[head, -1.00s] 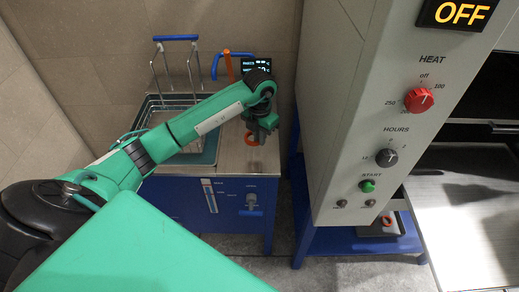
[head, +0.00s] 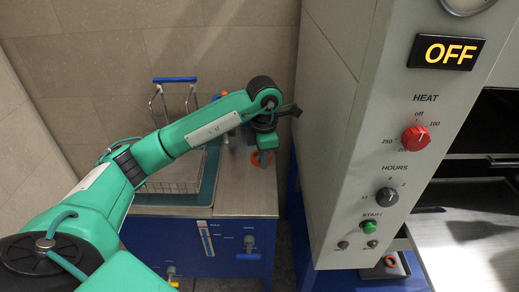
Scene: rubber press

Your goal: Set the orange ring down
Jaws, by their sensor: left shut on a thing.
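The orange ring (head: 256,161) shows partly at the fingertips of my left gripper (head: 263,158), over the right part of the steel bench top (head: 242,195). The gripper points down and is shut on the ring. Its fingers hide part of the ring. I cannot tell whether the ring touches the bench top. My right gripper is out of view.
A wire basket (head: 172,187) with a blue handle (head: 175,79) stands in the bath left of the ring. The grey press cabinet (head: 345,120) rises close on the right. Another orange ring (head: 390,262) lies low beside the press. The bench top's front is clear.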

